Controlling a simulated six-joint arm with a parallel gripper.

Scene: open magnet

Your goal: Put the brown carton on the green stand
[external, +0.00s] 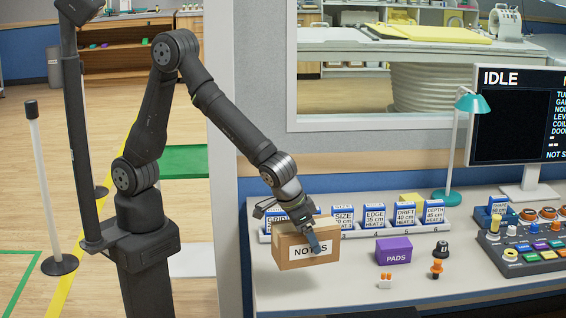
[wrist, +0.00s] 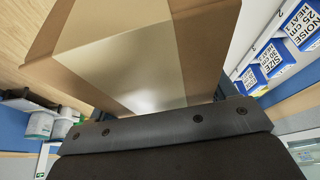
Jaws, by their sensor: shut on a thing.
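The brown carton (external: 290,254), with a white "NOTES" label, is at the left end of the desk in the external view. My gripper (external: 312,238) reaches down from the upper left and is shut on it. The carton is slightly tilted; I cannot tell whether its underside clears the desk. In the wrist view the carton (wrist: 85,25) fills the upper middle, in front of the gripper, with a pale strip across it. A flat green surface (external: 184,160), which looks like the green stand, is behind my arm, left of the wall edge. The arm partly hides it.
A row of blue-and-white boxes (external: 375,216) stands in a numbered rack behind the carton. A purple PADS box (external: 394,251), small orange items (external: 385,281) and a control panel (external: 530,240) lie to the right. A grey wall post (external: 230,130) separates the desk from the green surface.

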